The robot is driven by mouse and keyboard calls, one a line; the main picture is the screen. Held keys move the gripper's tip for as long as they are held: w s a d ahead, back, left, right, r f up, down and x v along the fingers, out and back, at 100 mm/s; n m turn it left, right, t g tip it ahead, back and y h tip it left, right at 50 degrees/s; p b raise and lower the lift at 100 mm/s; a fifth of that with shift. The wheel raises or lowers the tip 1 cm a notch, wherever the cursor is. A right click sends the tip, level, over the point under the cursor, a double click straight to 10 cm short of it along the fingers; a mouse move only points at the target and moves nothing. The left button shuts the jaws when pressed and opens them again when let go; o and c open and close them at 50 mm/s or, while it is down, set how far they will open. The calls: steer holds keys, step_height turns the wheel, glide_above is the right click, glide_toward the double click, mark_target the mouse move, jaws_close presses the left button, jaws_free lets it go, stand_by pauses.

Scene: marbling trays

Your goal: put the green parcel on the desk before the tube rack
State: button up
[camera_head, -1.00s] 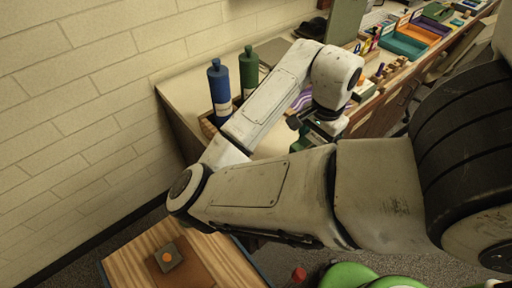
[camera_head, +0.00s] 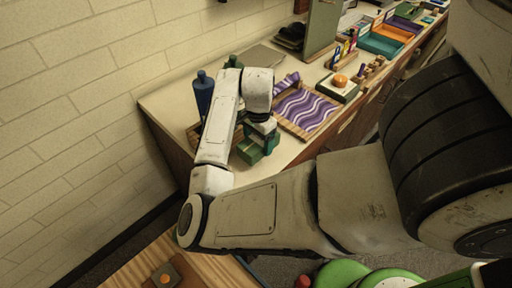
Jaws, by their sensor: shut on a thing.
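The green parcel (camera_head: 249,152) is a small green box near the desk's front left part. My gripper (camera_head: 264,138) is shut on it from above, and my arm hides part of the grip. I cannot tell whether the parcel touches the desk (camera_head: 287,150) or hangs just above it. A rack of small coloured tubes (camera_head: 346,50), which looks like the tube rack, stands farther back to the right. A blue bottle (camera_head: 203,97) stands in a wooden holder left of my arm, with a green bottle partly hidden behind the arm.
A purple wavy-patterned tray (camera_head: 304,108) lies right of my gripper. An orange-topped block (camera_head: 341,82) stands beyond it. Coloured trays (camera_head: 381,42) line the far desk. A wooden table (camera_head: 140,270) is in front. Bare desk shows around the parcel.

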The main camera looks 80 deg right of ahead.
mark_target(256, 138)
steer(key=shift+w+d+f, duration=0.2)
steer(key=shift+w+f, duration=0.15)
steer(key=shift+f, duration=0.1)
steer(key=shift+f+p, duration=0.55)
steer(key=shift+f, duration=1.1)
steer(key=shift+f, duration=0.2)
steer(key=o, duration=1.3)
steer(key=shift+c, duration=0.2)
steer(key=shift+r, duration=0.1)
step_height(256, 138, up, 12)
steer(key=shift+r+b, duration=0.15)
steer(key=shift+b, duration=0.55)
